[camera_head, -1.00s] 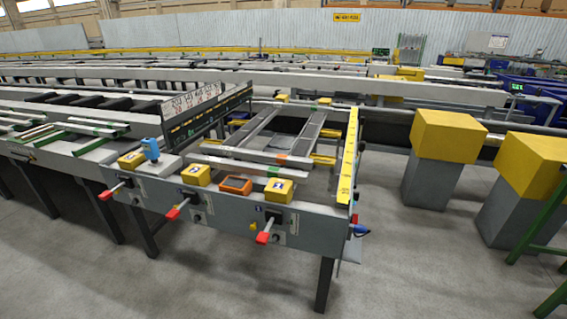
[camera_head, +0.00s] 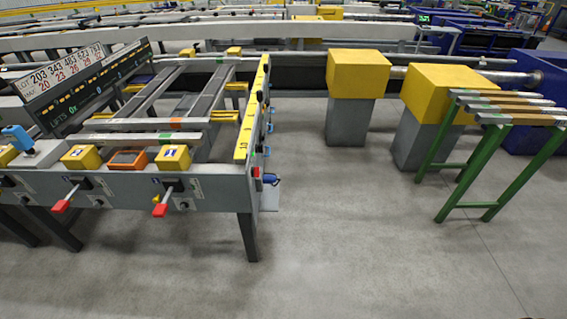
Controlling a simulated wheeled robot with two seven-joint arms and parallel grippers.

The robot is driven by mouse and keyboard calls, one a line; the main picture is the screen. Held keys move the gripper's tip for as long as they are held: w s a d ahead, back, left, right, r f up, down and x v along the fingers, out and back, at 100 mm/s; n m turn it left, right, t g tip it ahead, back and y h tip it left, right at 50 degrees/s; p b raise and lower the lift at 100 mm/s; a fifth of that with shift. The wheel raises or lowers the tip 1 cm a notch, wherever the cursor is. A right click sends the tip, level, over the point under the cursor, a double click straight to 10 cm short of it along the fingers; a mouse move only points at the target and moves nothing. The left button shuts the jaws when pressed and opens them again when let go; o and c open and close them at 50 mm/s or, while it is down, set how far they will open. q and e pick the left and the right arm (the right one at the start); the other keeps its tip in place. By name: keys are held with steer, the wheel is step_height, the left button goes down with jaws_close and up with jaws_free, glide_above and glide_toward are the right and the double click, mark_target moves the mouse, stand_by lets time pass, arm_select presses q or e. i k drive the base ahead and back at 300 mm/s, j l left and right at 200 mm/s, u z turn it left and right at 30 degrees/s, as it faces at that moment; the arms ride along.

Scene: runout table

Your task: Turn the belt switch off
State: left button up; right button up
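The runout table (camera_head: 215,190) stands at the left, with its grey front panel facing me. Two levers with red grips, a left one (camera_head: 62,205) and a right one (camera_head: 160,209), stick out of the panel. A small red part (camera_head: 257,172) and a blue connector-like part (camera_head: 270,180) sit at the table's right end. I cannot tell which of these, if any, is the belt switch, or its state. Yellow boxes (camera_head: 81,157) (camera_head: 173,157) and an orange-framed box (camera_head: 128,159) sit on top. Neither of my grippers is in view.
Two yellow blocks on grey pedestals (camera_head: 358,75) (camera_head: 432,90) stand right of the table. A green-legged rack (camera_head: 463,165) with bars on top stands at the right. The grey floor (camera_head: 345,235) in front is clear. A number board (camera_head: 80,80) stands at the left.

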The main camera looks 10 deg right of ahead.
mark_target(256, 172)
steer(key=l, duration=0.4)
steer(key=i+l+u, duration=0.15)
steer(key=l+u, duration=0.25)
steer(key=i+l+u, duration=0.15)
steer(key=u, duration=0.25)
steer(key=k+l, duration=0.05)
steer(key=l, duration=0.05)
